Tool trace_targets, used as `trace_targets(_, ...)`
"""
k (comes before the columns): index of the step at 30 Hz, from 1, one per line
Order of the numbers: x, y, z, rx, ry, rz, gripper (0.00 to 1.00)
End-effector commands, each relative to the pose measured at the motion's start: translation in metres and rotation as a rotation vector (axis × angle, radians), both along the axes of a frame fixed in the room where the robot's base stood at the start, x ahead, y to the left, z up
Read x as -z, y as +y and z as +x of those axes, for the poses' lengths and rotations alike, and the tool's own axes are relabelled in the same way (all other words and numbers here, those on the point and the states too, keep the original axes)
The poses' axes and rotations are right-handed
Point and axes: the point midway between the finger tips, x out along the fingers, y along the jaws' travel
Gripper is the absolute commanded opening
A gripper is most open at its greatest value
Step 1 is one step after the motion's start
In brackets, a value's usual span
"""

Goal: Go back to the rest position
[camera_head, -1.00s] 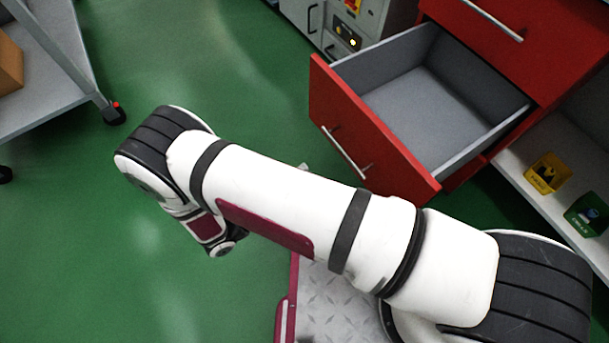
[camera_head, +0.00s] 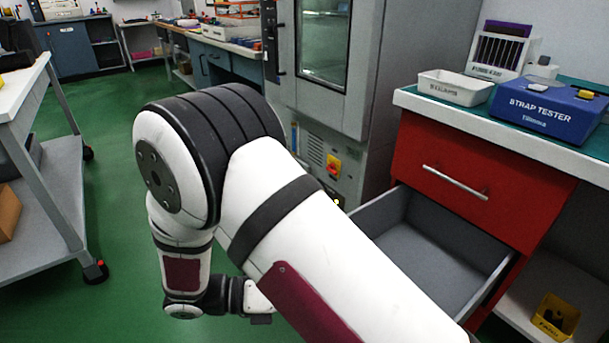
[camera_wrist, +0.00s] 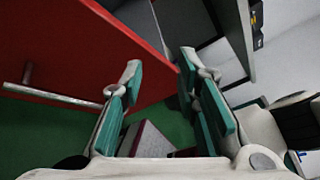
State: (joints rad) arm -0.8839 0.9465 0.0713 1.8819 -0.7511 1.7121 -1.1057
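My gripper (camera_wrist: 161,68) shows in the wrist view with its two teal-padded fingers apart and nothing between them. In the head view my white arm crosses the middle, bent down at its black elbow, and it hides most of the gripper. The lower drawer (camera_head: 440,257) of the red cabinet is pulled out, grey inside and empty where I can see. A red front with a bar handle (camera_wrist: 50,97) fills the upper left of the wrist view, beyond the fingers and apart from them.
A strap tester (camera_head: 547,108), a white bin (camera_head: 455,87) and a rack (camera_head: 503,50) stand on the worktop. A yellow bin (camera_head: 556,316) sits on the low shelf. A grey oven cabinet (camera_head: 410,60) stands behind. A grey cart (camera_head: 45,180) is at left, with green floor free beside it.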

Motion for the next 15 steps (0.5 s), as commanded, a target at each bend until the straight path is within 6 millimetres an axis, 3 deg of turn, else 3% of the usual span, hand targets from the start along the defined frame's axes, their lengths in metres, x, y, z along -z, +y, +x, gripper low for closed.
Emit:
trace_targets(1, -0.018, -0.01, 0.001, 0.06, -0.057, 0.046, 0.29)
trace_targets(6, -0.065, -0.043, -0.005, 0.255, -0.244, 0.178, 0.29)
trace_targets(15, -0.131, -0.1, -0.036, 0.626, -0.594, 0.362, 0.29)
